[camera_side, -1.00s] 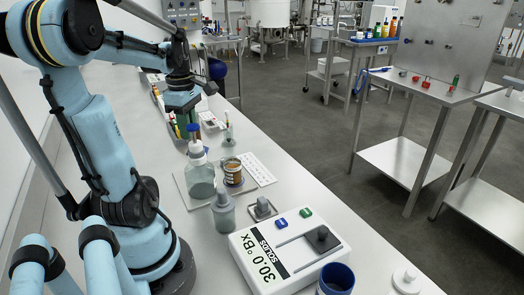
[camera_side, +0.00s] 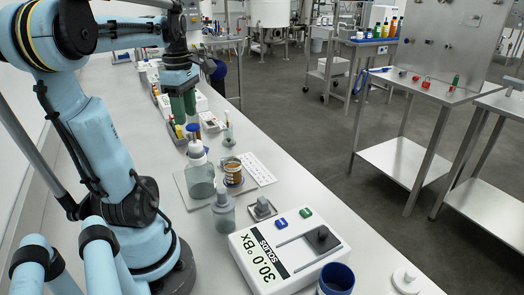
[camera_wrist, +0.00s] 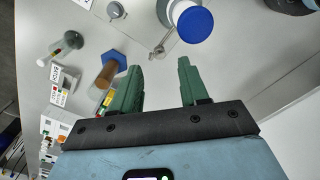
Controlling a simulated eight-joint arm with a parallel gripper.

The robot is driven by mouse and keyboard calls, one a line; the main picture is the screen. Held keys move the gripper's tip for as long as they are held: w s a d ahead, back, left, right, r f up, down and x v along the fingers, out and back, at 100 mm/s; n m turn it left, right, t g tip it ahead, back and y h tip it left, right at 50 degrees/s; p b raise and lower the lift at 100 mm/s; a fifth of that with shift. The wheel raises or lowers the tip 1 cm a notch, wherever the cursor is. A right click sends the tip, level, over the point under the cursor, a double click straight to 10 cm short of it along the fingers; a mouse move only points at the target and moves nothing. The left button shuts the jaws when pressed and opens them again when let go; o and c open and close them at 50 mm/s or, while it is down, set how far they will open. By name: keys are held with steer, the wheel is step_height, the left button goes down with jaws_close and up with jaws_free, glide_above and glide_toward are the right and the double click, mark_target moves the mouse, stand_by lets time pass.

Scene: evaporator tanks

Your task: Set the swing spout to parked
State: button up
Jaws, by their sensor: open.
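I cannot make out a swing spout for certain in either view. My gripper (camera_side: 184,117) hangs above the left bench in the side view, over the items at the bench's middle. In the wrist view its two green fingers (camera_wrist: 157,68) stand apart with nothing between them. Beyond the fingertips is a round container with a blue top (camera_wrist: 194,24). A small clear and metallic piece (camera_wrist: 161,44) lies beside it, and I cannot tell what it is. A brown cylinder with a blue hexagonal end (camera_wrist: 109,70) is left of the fingers.
A translucent bottle (camera_side: 201,181), a labelled tin (camera_side: 233,175) and a grey bottle (camera_side: 223,214) stand close together. A white solids meter (camera_side: 290,250) and a blue cup (camera_side: 336,279) are nearer the front. A steel table (camera_side: 410,85) stands across the aisle.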

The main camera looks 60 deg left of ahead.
mark_target(188, 132)
step_height(188, 132, up, 7)
stand_by(0.4)
steer(key=shift+r, duration=0.1)
steer(key=w+d+f+m+t, duration=0.2)
steer(key=w+d+f+m, duration=0.2)
steer(key=d+m, duration=0.4)
steer(key=w+d+f+m+t, duration=0.2)
steer(key=w+d+f+m, duration=0.2)
steer(key=d+m, duration=0.5)
steer(key=w+d+f+m+t, duration=0.3)
steer(key=w+d+f+m, duration=0.1)
steer(key=d+m, duration=0.5)
steer(key=shift+w+d+f+m, duration=0.2)
steer(key=shift+w+f+m, duration=0.1)
steer(key=shift+f+m, duration=0.25)
steer(key=shift+r, duration=0.1)
